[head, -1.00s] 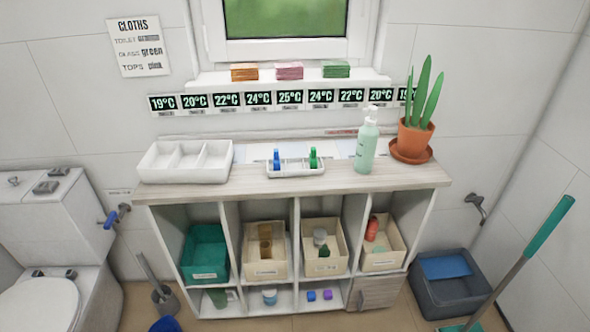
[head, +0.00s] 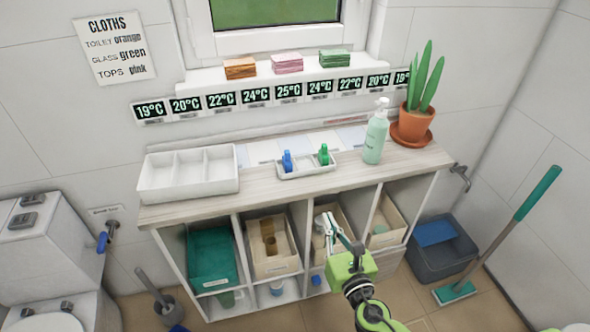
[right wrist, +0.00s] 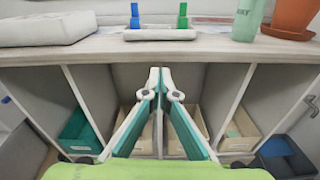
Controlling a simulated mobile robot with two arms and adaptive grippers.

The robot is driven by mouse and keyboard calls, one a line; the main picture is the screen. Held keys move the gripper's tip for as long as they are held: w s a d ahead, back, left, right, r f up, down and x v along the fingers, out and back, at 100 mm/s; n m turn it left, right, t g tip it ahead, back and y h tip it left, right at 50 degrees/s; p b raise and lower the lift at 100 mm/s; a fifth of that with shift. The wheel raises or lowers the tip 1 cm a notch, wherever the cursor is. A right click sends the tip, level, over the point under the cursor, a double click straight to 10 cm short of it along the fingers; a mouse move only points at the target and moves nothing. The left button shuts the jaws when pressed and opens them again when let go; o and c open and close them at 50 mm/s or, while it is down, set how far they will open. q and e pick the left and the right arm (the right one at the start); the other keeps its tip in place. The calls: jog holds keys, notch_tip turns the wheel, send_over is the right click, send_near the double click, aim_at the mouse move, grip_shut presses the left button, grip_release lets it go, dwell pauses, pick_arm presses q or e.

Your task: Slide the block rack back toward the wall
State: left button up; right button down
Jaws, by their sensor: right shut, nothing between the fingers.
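The block rack, a small white tray (head: 308,171), sits on the cart's wooden top and holds a blue piece (head: 287,161) and a green piece (head: 323,154). In the right wrist view the rack (right wrist: 160,35) shows straight ahead, near the front edge of the top. My right gripper (head: 328,222) is shut and empty, in front of the cart and below the top's edge, apart from the rack. Its closed fingers (right wrist: 160,76) point toward the cart front. It hides part of a cream bin. My left gripper is out of view.
A white divided tray (head: 188,187) stands left of the rack. A soap pump bottle (head: 375,138) and a potted plant (head: 413,122) stand to its right. Pale cards (head: 265,151) lie behind the rack by the wall. Bins fill the shelves below.

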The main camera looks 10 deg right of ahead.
notch_tip(320, 180, up, 2)
jog(key=n+p, duration=0.1)
jog(key=p, duration=0.1)
send_near(301, 156)
jog(key=shift+s+f+t, duration=0.2)
jog(key=shift+s+t, duration=0.1)
jog(key=shift+s, duration=0.25)
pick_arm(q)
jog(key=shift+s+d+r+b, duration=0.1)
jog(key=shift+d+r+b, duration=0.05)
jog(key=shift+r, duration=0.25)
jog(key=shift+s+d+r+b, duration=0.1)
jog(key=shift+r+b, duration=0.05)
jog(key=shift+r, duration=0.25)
pick_arm(e)
jog(key=shift+w+f, duration=0.1)
jog(key=shift+w, duration=0.65)
jog(key=w+b, duration=0.2)
jog(key=w, duration=0.4)
jog(key=shift+w+a+f, duration=0.1)
jog(key=shift+w, duration=0.1)
jog(key=shift+w+b, duration=0.2)
jog(key=shift+b, duration=0.1)
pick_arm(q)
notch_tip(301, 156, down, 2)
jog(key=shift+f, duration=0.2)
